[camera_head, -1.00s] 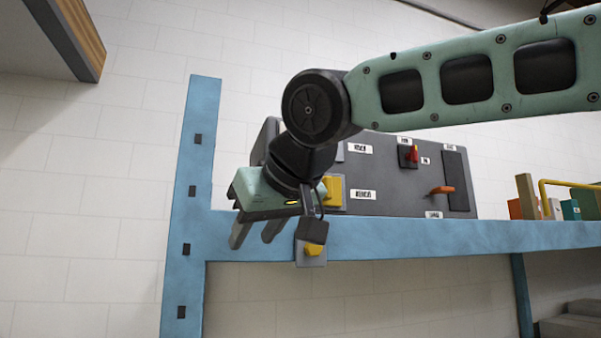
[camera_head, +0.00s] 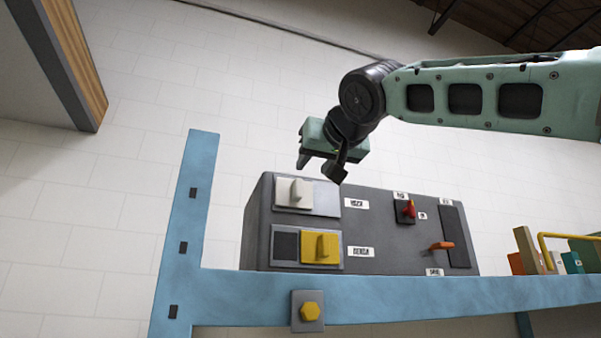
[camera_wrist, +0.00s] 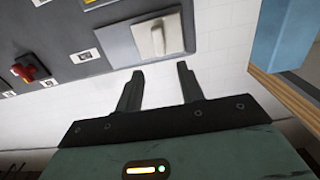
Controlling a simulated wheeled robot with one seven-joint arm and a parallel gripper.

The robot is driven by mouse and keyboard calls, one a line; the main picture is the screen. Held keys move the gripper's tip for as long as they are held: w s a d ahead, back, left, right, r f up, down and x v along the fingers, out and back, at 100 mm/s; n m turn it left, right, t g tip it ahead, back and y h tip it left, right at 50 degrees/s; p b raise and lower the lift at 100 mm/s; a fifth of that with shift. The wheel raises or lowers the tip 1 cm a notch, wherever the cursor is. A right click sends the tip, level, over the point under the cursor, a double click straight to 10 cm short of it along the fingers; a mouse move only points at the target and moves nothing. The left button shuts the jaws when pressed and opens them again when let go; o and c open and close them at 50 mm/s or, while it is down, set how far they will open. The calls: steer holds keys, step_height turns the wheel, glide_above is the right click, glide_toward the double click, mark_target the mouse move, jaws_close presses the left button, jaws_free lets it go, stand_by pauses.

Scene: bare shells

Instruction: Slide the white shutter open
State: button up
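The white shutter (camera_head: 294,192), with a raised white handle, sits toward the left end of a pale grey plate (camera_head: 327,199) at the upper left of the dark grey panel box. It also shows in the wrist view (camera_wrist: 155,40), just beyond my fingers. My gripper (camera_head: 318,165) is above and behind the box's top edge in the head view. In the wrist view my gripper (camera_wrist: 160,70) has its two fingers apart and nothing between them. The fingertips point at the white shutter and look apart from it.
Below it is a yellow shutter (camera_head: 321,247), with a dark square left of it. The box also carries a red switch (camera_head: 406,209) and an orange lever (camera_head: 441,246). A blue frame (camera_head: 250,294) runs in front, with a yellow hexagonal knob (camera_head: 310,312). Small goods stand at right.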

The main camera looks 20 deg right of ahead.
mark_target(300, 183)
steer(key=w+p, duration=0.3)
steer(key=w, duration=0.4)
steer(key=shift+w+r+p, duration=0.1)
steer(key=shift+w+p, duration=0.25)
steer(key=shift+w, duration=0.65)
jaws_close()
